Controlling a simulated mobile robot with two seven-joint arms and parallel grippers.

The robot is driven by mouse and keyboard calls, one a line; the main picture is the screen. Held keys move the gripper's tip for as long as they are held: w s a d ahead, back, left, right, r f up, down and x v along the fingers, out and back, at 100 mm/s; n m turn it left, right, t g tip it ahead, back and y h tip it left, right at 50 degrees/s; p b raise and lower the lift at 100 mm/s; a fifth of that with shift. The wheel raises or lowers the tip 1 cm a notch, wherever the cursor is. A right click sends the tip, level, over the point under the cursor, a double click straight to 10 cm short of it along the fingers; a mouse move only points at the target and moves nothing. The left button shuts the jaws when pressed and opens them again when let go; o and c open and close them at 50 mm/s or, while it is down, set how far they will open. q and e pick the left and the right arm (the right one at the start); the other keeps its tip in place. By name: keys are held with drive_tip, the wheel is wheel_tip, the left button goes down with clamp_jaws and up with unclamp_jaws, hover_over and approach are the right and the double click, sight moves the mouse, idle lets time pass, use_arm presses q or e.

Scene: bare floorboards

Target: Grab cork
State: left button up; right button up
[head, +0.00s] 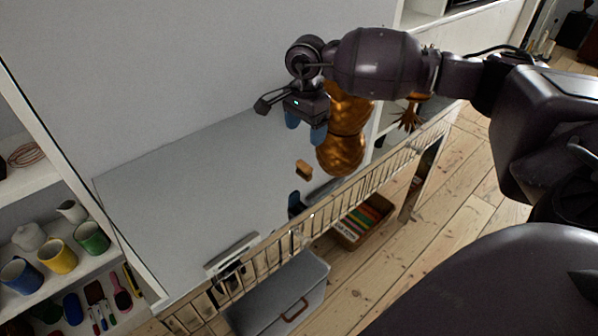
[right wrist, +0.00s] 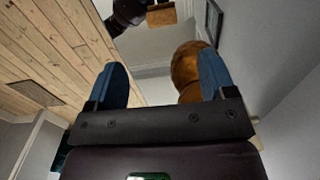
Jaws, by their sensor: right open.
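The cork (head: 304,170) is a small tan-brown block on the light grey tabletop (head: 200,190), just left of a large copper-coloured vase (head: 342,150). In the right wrist view a tan block (right wrist: 162,15), which looks like the cork, shows at the top edge, beyond the fingertips. My right gripper (head: 306,127) is open and empty, with its blue fingers pointing down, above and apart from the cork. Its two blue fingers also show in the right wrist view (right wrist: 160,78), with the copper vase (right wrist: 188,68) behind the right one. My left gripper is not in view.
A small dark object (head: 295,203) stands near the table's front rail (head: 300,232). Shelves with mugs (head: 60,256) and brushes are at the left. A grey box (head: 280,290) sits on the floor.

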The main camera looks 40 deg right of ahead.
hover_over(302, 166)
drive_tip(key=f, duration=0.5)
drive_tip(key=shift+s+d+f+b, duration=0.1)
drive_tip(key=shift+d+f+b, duration=0.2)
drive_tip(key=shift+d+b, duration=0.1)
drive_tip(key=f, duration=0.5)
drive_tip(key=shift+a+b, duration=0.3)
drive_tip(key=shift+b, duration=0.1)
drive_tip(key=shift+f, duration=0.2)
drive_tip(key=shift+r, duration=0.1)
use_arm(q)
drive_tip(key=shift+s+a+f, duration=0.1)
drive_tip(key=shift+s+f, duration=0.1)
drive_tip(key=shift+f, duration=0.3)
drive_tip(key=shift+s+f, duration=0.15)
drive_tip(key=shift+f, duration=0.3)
use_arm(e)
drive_tip(key=c, duration=1)
